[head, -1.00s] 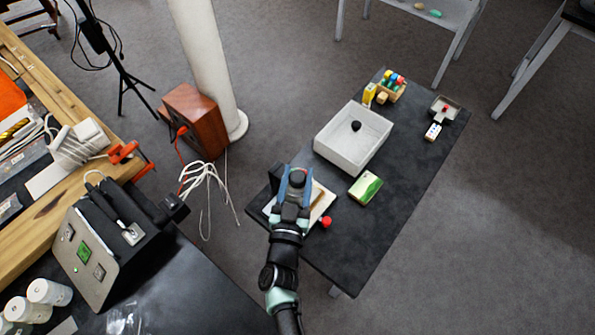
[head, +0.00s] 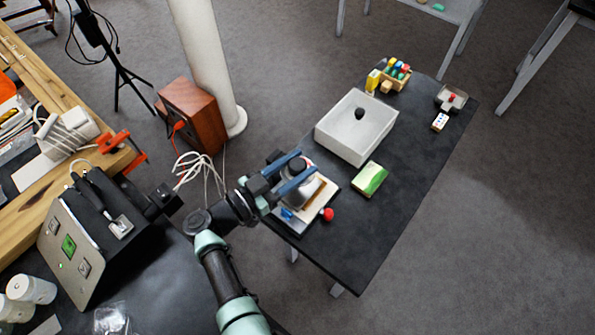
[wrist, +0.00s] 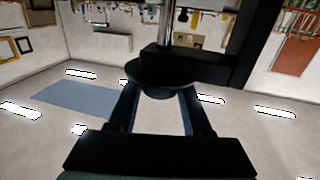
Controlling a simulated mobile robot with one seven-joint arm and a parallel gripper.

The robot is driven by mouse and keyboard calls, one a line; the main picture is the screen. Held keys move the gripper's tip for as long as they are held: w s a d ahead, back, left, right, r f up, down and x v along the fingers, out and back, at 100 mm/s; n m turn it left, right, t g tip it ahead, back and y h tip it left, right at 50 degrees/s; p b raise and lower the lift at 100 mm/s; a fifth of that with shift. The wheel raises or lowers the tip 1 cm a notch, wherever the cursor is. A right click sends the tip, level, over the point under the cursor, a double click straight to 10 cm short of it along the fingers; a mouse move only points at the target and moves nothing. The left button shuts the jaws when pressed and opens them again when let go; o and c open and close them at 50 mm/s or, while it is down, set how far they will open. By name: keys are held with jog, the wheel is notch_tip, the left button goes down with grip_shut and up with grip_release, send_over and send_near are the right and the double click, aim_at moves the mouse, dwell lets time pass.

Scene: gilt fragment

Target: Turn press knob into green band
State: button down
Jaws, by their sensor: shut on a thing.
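The small press (head: 316,196) stands on a pale base at the near left end of the dark table. Its black round knob (head: 297,165) is at the top. In the wrist view the knob (wrist: 160,82) is a dark disc between my finger ends, under a black arm and a metal post. My gripper (head: 298,170) comes in from the left, with its blue fingers shut on the knob. A red ball (head: 327,214) sits at the press's near right side. I cannot make out a green band or a pointer in either view.
Coloured pieces in a wooden holder (head: 402,85) stand at the back. A workbench (head: 50,70) is at left.

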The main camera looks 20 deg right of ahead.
jog(key=shift+m+g+h+b, duration=0.3)
jog(key=shift+m+g+b, duration=0.4)
jog(key=shift+g+b, duration=0.3)
jog(key=shift+r, duration=0.1)
jog(key=shift+c, duration=1.7)
grip_release()
jog(key=b+v, duration=0.3)
jog(key=v, duration=1)
jog(key=shift+w, duration=0.2)
